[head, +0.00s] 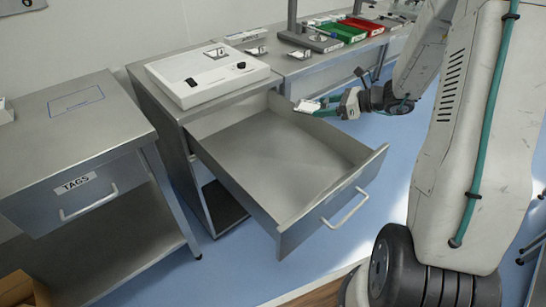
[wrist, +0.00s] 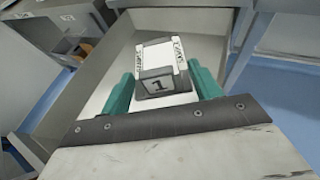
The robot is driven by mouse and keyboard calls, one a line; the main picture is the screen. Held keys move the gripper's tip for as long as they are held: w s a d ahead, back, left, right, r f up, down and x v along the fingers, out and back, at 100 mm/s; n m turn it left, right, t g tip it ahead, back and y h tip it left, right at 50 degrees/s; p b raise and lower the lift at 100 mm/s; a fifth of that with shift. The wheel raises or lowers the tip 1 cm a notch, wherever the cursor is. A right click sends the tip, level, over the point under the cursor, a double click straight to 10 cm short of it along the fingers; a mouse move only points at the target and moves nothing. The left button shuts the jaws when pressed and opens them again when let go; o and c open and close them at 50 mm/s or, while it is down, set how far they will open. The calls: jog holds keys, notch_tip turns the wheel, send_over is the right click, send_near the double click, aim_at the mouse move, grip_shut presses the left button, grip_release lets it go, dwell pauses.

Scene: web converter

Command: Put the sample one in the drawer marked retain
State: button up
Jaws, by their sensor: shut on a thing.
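My gripper (head: 328,105) is at the back right of the open drawer in the head view. In the wrist view my gripper's teal fingers (wrist: 160,80) are shut on sample one (wrist: 157,84), a small grey and white block marked 1. Its white end also shows at the fingertips in the head view (head: 306,106). The pulled-out drawer (head: 270,160) is grey, looks empty and has a bar handle on its front. I cannot read a marking on its front. In the wrist view the drawer's floor (wrist: 105,85) lies below and behind the block.
A white device (head: 205,72) stands on the cabinet above the drawer. A closed drawer labelled TAGS (head: 75,195) is in the left bench. At the back, a bench holds a green tray (head: 340,33) and a red tray (head: 362,25). Blue floor lies around the drawer.

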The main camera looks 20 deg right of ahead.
jog(key=s+a+f+n+g+y, duration=0.25)
jog(key=a+f+n+g, duration=0.2)
jog(key=a, duration=0.65)
jog(key=n+g+y, duration=0.2)
jog(key=n+g, duration=0.2)
send_over(274, 186)
jog(key=shift+h, duration=0.25)
notch_tip(274, 186, down, 10)
jog(key=shift+r, duration=0.15)
jog(key=shift+f, duration=2.3)
jog(key=shift+f, duration=0.1)
jog(key=o, duration=1)
jog(key=shift+c, duration=0.2)
